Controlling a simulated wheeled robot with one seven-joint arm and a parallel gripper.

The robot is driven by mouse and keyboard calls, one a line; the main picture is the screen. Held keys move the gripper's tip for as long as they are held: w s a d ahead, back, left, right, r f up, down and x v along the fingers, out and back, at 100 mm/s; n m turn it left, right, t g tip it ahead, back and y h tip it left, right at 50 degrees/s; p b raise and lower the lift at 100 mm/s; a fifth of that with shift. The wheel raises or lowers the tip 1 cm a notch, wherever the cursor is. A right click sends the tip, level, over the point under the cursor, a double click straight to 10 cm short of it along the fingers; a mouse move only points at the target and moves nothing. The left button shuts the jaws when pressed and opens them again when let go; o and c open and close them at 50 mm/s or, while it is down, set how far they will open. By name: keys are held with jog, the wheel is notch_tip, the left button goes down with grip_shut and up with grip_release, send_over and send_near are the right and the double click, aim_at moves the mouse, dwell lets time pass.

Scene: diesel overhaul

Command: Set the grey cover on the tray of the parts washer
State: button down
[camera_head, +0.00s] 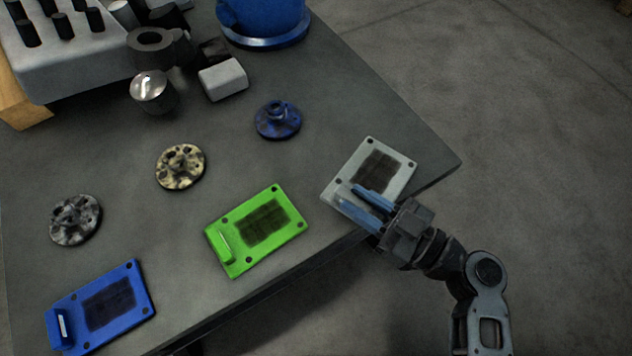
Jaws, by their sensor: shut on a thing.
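The grey cover (399,174) is a light grey plate with a dark mesh panel and corner holes, at the right corner of the dark table. My gripper (362,203) reaches in from the lower right, with its two blue fingers over the cover's near-left end. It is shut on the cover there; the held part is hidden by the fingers. I cannot tell whether the cover rests on the table or is slightly raised. The parts washer and its tray cannot be made out in this view.
A green cover (284,232) and a blue cover (137,292) lie along the near edge of the table (330,95). Blue (277,120), yellowish (181,166) and grey (75,219) flanged discs lie behind them. A blue round vessel (264,20) stands at the back. Floor is open at right.

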aim_at(334, 194)
jog(key=w+a+f, duration=0.1)
jog(key=w+a, duration=0.1)
jog(key=a, duration=0.1)
jog(key=w+a+f, duration=0.1)
jog(key=shift+a+f, duration=0.25)
jog(key=shift+f, duration=0.1)
jog(key=shift+w+a+f+p, duration=0.15)
jog(key=shift+w+a+f, duration=0.3)
jog(key=shift+a+f, duration=0.2)
jog(key=shift+w+a+f+p, duration=0.15)
jog(key=shift+w+a+f, duration=0.35)
jog(key=shift+a, duration=0.15)
jog(key=c, duration=0.9)
grip_release()
jog(key=shift+s, duration=0.1)
